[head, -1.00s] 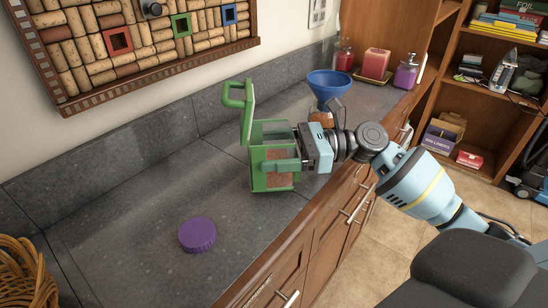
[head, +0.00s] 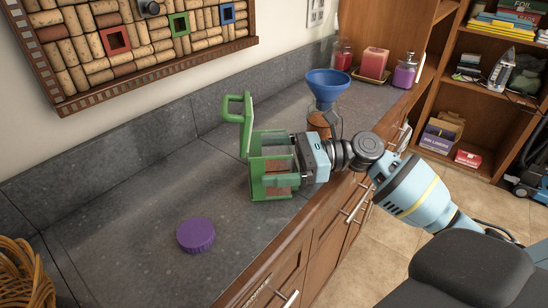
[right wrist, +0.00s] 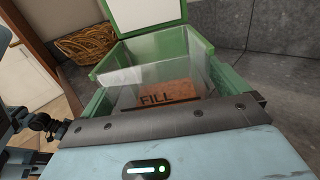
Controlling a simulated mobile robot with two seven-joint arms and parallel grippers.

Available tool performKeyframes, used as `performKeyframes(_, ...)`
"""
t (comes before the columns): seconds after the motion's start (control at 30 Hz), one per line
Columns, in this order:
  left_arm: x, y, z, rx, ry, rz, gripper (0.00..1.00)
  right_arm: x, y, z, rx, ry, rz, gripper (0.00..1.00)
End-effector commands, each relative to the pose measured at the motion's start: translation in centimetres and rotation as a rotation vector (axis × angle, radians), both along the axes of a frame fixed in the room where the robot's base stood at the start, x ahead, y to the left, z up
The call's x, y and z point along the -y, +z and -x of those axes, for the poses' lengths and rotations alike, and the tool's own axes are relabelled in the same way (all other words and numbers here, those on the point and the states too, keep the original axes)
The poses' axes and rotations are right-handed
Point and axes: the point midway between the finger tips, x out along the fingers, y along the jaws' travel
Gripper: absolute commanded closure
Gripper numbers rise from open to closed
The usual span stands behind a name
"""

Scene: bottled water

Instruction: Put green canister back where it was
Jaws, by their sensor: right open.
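The green canister (head: 258,187) stands upright on the grey counter, with clear sides, brown contents and its green lid (head: 247,122) swung up open. In the right wrist view the canister (right wrist: 225,80) is right in front of the gripper, with the word FILL on it. My right gripper (head: 284,168) is open at the canister's right side. Its fingertips are partly hidden, so I cannot tell whether they touch it. My left gripper is not in view.
A purple lid (head: 196,235) lies on the counter in front. A jar (head: 318,123) with a blue funnel (head: 328,85) stands behind my right gripper. A wicker basket (head: 22,272) is at the near left. The counter (head: 130,200) left of the canister is clear.

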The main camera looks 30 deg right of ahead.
Motion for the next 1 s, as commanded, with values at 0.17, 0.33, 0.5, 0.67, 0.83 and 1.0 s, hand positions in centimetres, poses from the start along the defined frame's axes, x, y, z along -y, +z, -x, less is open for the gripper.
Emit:
performKeyframes(0.17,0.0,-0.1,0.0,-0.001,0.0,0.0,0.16,0.5,0.3,0.2,-0.001,-0.001,0.0,0.01)
performKeyframes(0.33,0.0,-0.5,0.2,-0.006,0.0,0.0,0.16,2.9,0.1,1.4,-0.003,-0.002,0.003,0.01)
performKeyframes(0.5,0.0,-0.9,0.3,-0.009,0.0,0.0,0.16,6.1,0.1,2.9,-0.004,-0.002,0.002,0.01)
performKeyframes(0.67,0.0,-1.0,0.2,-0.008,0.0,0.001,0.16,8.6,0.2,4.1,-0.004,-0.002,0.001,0.01)
performKeyframes(0.83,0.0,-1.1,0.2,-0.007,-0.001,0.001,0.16,10.2,0.3,4.9,-0.001,-0.001,0.0,0.01)
performKeyframes(1.0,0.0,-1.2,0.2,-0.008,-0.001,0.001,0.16,10.8,0.4,5.2,0.0,0.0,0.0,0.01)
